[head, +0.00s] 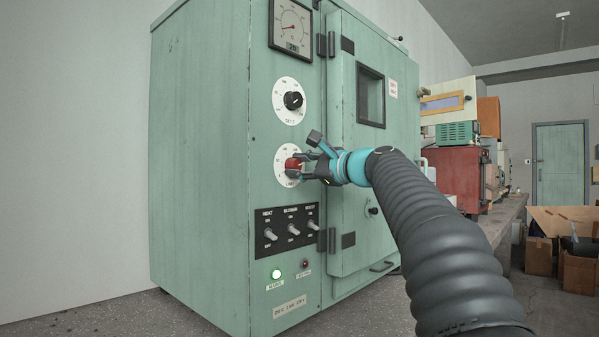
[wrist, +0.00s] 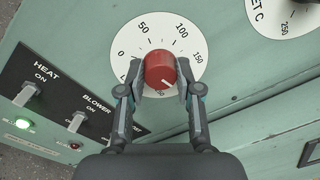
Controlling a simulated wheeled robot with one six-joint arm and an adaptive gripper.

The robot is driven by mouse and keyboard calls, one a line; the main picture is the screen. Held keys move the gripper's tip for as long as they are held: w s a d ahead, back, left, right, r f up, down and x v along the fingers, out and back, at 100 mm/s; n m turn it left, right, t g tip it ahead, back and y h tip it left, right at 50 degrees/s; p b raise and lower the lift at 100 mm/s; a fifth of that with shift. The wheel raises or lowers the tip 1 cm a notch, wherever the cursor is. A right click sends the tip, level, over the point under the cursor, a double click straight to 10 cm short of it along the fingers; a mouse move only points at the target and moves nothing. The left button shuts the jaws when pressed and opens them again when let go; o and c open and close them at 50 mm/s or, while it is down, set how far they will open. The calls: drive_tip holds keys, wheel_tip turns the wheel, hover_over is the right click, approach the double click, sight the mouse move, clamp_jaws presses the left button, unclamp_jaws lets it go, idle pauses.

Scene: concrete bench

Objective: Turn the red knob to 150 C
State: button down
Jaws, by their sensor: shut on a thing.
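The red knob (head: 292,164) sits on the lower white dial (head: 283,150) of the green oven's front panel. In the wrist view the red knob (wrist: 158,66) is between the two fingers of my gripper (wrist: 160,80), which is shut on its sides. The dial (wrist: 128,42) shows 0, 50, 100 and 150; my fingers hide part of its lower edge. A pale pointer mark shows low on the right of the knob's face, away from the 150 mark. In the head view my gripper (head: 303,166) reaches the knob from the right.
A black knob (head: 294,100) on another dial is just above. Below is a black plate (head: 270,242) with three toggle switches, a lit green lamp (head: 276,274) and a red lamp (head: 305,264). The oven door (head: 349,190) with its window is right of the panel.

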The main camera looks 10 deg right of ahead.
drive_tip(key=n+b, duration=0.2)
drive_tip(key=n, duration=0.3)
drive_tip(key=shift+f+n+y, duration=0.15)
drive_tip(key=shift+n+y, duration=0.15)
drive_tip(key=shift+n, duration=0.1)
drive_tip(key=shift+n+b, duration=0.6)
drive_tip(key=shift+n, duration=1.7)
drive_tip(key=shift+g, duration=0.3)
drive_tip(key=c, duration=0.8)
unclamp_jaws()
drive_tip(key=v, duration=1.2)
